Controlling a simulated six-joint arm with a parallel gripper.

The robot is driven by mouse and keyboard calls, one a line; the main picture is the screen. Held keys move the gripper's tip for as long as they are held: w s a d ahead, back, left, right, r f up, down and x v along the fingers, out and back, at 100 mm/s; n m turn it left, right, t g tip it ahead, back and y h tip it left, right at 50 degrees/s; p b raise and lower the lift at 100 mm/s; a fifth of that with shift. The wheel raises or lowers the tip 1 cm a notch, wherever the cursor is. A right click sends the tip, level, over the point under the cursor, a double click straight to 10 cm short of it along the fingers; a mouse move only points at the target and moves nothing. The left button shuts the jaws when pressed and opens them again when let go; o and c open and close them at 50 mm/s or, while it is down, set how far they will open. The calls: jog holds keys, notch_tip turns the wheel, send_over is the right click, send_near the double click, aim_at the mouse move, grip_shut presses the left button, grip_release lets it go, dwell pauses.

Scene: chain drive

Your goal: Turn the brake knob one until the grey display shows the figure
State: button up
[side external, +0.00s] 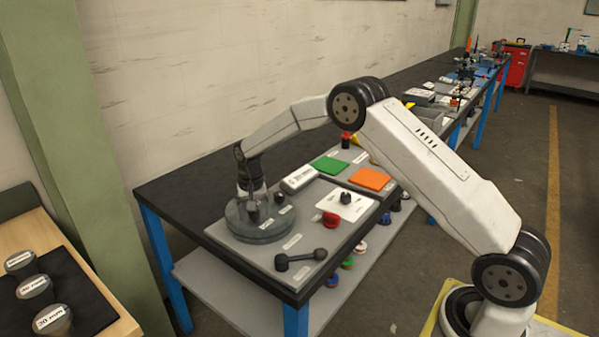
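My gripper (251,203) points down over a round grey disc (262,231) at the left end of the grey panel. A small dark upright part (253,214) shows at the fingertips; whether the fingers touch it is too small to tell. I cannot tell whether the fingers are open or shut. A light grey box (299,179) with dark marks, possibly the display, lies behind the disc; no figure is readable. The labels are unreadable, so I cannot tell which knob is brake knob one.
A black lever (301,259) with a round end lies at the panel's front. Green (330,165) and orange (371,178) pads lie behind the knobs. A wooden table (107,331) with labelled cylinders stands at the left.

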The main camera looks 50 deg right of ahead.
jog(key=shift+r, duration=3.9)
jog(key=shift+s, duration=0.15)
jog(key=s+a+n+t, duration=0.1)
jog(key=s+a+n, duration=0.2)
jog(key=s, duration=1.1)
jog(key=s+a+f+n+t, duration=0.1)
jog(key=s+n, duration=0.3)
jog(key=s, duration=1)
jog(key=shift+a+t, duration=0.3)
jog(key=shift+a, duration=0.6)
